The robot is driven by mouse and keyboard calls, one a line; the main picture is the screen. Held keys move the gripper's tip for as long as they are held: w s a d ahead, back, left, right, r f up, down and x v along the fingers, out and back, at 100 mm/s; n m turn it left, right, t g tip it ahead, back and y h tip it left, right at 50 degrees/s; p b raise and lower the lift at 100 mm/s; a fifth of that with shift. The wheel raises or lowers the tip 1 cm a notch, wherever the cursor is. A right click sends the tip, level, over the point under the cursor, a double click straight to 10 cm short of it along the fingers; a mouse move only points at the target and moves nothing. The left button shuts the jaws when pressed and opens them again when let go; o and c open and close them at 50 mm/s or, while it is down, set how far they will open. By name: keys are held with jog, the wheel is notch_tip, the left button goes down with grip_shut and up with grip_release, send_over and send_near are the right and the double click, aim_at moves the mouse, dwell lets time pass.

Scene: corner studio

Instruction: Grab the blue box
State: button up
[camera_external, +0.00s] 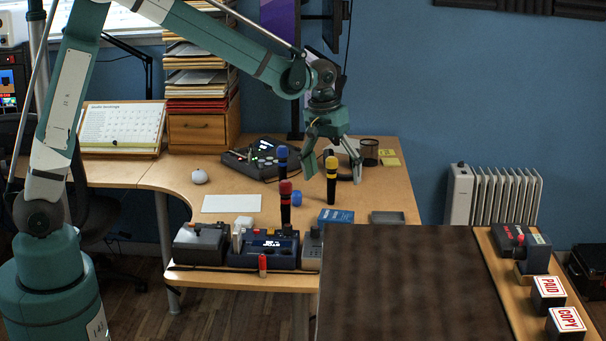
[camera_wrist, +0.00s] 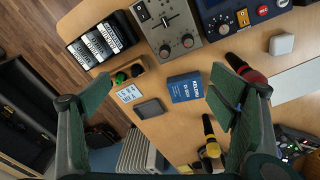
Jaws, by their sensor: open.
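The blue box (camera_external: 335,217) is small with pale lettering and lies flat on the wooden desk in front of the yellow-topped microphone. In the wrist view the blue box (camera_wrist: 185,87) appears between my fingers, nearer the right one, with its top fully visible. My gripper (camera_external: 333,174) points down above the desk, higher than the box and farther back in the external view. In the wrist view my gripper (camera_wrist: 160,90) has its two green fingers spread wide, with nothing held between them.
Upright microphones with yellow (camera_external: 333,164), red (camera_external: 285,187) and blue (camera_external: 282,153) heads stand near the box. A flat grey item (camera_external: 387,218) lies to its right. A console (camera_external: 262,248) sits in front to the left. A dark surface (camera_external: 400,285) fills the right foreground.

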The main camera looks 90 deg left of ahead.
aim_at(336, 215)
jog(key=a+f+n, duration=0.1)
jog(key=a+f, duration=0.3)
jog(key=a, duration=0.1)
jog(key=a+f+n, duration=0.1)
jog(key=a+f, duration=0.3)
jog(key=a, duration=0.1)
jog(key=w+a+f+n+g, duration=0.1)
jog(key=a+f, duration=0.4)
jog(key=shift+a+n+h+p, duration=0.3)
jog(key=shift+a+p, duration=0.05)
jog(key=shift+s+a+f, duration=0.15)
jog(key=shift+a+f, duration=0.35)
jog(key=shift+f, duration=0.1)
jog(key=shift+f, duration=1.25)
jog(key=shift+f+b, duration=0.1)
jog(key=shift+b, duration=0.2)
jog(key=shift+w+f+b, duration=0.2)
jog(key=shift+f+b, duration=0.55)
jog(key=shift+f, duration=1.8)
jog(key=shift+c, duration=0.4)
